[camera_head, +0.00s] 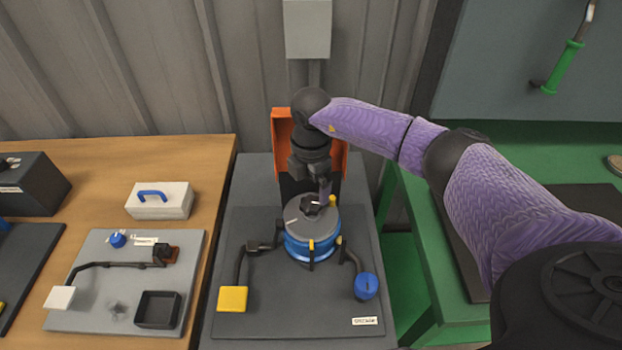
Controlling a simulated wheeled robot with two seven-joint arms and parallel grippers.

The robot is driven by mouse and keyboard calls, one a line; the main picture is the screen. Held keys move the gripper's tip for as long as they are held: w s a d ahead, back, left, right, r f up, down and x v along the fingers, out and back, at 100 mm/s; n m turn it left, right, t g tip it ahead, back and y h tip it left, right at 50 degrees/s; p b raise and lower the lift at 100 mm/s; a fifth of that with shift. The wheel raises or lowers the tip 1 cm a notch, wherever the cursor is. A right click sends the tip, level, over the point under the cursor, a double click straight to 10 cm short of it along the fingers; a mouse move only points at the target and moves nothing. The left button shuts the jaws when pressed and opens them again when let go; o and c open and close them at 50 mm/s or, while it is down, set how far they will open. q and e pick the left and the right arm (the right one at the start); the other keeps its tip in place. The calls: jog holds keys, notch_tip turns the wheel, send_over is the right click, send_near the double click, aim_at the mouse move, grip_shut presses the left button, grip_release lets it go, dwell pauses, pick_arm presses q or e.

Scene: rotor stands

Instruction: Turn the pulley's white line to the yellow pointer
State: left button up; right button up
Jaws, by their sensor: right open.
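The pulley (297,238) is a blue wheel with a grey top and a black knob (311,204) at its centre. It stands on a dark grey base plate (290,325). A short pale mark shows on the left of its grey top; I cannot tell surely that it is the white line. A small yellow piece (311,245) at the front rim looks like the pointer. Another yellow piece (333,201) stands at the right rim. My right gripper (322,190) is open, pointing down just above the knob; contact cannot be told. My left gripper is out of view.
Bent dark arms carry a yellow block (233,299) at front left and a blue cylinder (366,286) at front right. An orange panel (281,128) stands behind. A wooden table (190,160) with another stand is at left; a green bench (412,225) is at right.

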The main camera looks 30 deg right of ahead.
aim_at(311, 202)
jog(key=shift+f+b, duration=1.55)
jog(key=shift+f, duration=1.1)
